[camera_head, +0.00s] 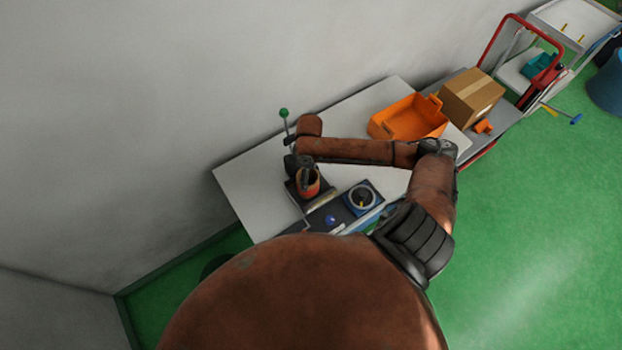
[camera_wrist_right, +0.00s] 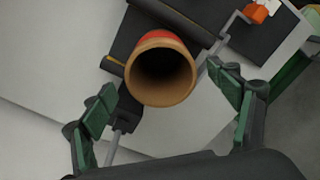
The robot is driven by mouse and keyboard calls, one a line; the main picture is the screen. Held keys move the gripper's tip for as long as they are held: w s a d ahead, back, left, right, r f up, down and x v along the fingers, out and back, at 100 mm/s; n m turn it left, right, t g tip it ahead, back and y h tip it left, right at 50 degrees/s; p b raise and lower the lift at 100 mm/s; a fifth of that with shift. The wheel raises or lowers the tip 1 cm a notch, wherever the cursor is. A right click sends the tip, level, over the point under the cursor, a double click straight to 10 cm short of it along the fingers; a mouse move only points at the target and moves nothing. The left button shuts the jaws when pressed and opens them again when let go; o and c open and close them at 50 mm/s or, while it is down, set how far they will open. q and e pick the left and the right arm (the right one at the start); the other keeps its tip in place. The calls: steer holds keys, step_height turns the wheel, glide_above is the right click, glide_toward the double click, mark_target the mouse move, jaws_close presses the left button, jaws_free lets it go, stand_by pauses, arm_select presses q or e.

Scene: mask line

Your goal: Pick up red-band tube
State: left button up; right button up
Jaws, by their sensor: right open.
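The red-band tube (camera_wrist_right: 162,72) shows in the right wrist view as a tan, hollow cylinder with its open dark end facing the camera and red on its side behind the rim. In the head view the tube (camera_head: 308,184) sits at a dark fixture on the table, partly covered by my gripper. In the head view the right gripper (camera_head: 299,164) is small and dark beside the tube. My left gripper is not in view.
On the white table (camera_head: 250,180) are an orange bin (camera_head: 410,118), a green-knobbed lever (camera_head: 284,114) and a blue-framed dial (camera_head: 361,198). A cardboard box (camera_head: 471,97) stands beyond the bin. A wall runs along the table's far side.

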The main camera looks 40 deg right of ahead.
mark_target(314, 175)
step_height(314, 175, down, 8)
steer(key=shift+r+p, duration=0.1)
steer(key=shift+p, duration=0.45)
steer(key=c, duration=1.3)
